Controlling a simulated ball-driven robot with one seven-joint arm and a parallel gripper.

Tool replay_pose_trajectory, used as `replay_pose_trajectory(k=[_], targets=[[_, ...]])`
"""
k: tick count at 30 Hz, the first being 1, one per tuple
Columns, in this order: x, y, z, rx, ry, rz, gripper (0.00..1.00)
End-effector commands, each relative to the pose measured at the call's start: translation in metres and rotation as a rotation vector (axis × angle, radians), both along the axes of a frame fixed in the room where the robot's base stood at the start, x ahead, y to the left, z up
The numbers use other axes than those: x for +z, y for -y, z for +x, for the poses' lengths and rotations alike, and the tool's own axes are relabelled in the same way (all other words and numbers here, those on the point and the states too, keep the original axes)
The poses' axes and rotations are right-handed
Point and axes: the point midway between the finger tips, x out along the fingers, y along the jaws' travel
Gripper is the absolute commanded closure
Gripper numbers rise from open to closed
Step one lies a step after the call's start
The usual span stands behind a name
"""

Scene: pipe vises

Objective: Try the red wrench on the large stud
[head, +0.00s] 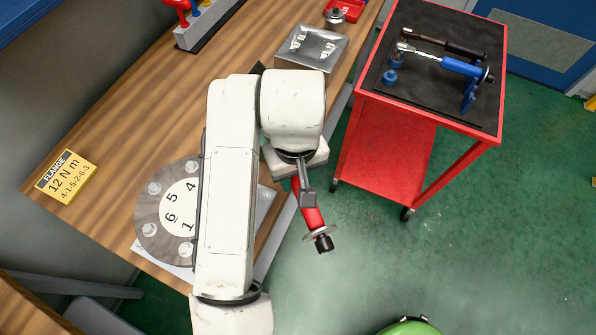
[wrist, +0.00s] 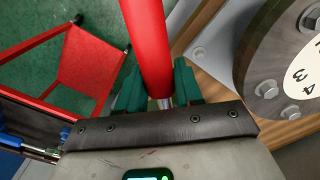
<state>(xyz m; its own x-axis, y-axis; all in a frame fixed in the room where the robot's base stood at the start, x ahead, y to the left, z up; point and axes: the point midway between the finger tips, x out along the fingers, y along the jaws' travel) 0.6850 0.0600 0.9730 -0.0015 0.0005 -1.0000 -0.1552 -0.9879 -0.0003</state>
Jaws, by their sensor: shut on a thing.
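The red wrench (head: 312,216) is in my gripper (head: 306,192), out over the gap between the bench and the cart. Its black end with a grey disc points down and right in the head view. In the wrist view the red handle (wrist: 147,45) runs up between the teal fingers of my gripper (wrist: 158,84), which are shut on it. The wrench's head is hidden by my arm. I cannot pick out a large stud for sure; a round flange (head: 148,229) with several bolts and numbers lies on the bench, partly behind my arm.
A red cart (head: 394,88) at the right holds a blue wrench (head: 440,60) and a black wrench (head: 455,46).

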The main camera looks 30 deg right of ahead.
Motion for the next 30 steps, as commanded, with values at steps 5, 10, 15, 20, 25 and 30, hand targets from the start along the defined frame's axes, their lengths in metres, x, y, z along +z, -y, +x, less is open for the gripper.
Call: replay_pose_trajectory(k=[5,10,15,20,25,30], targets=[[-0.001,-0.005,0.000,-0.026,-0.002,0.002,1.00],[0.000,-0.005,0.001,-0.032,-0.002,0.002,1.00],[0.000,-0.005,0.000,-0.032,-0.002,0.002,1.00],[0.000,-0.007,0.001,-0.044,-0.001,0.002,1.00],[-0.001,-0.011,0.002,-0.072,-0.001,0.001,1.00],[0.000,-0.013,0.002,-0.091,-0.001,0.001,1.00]])
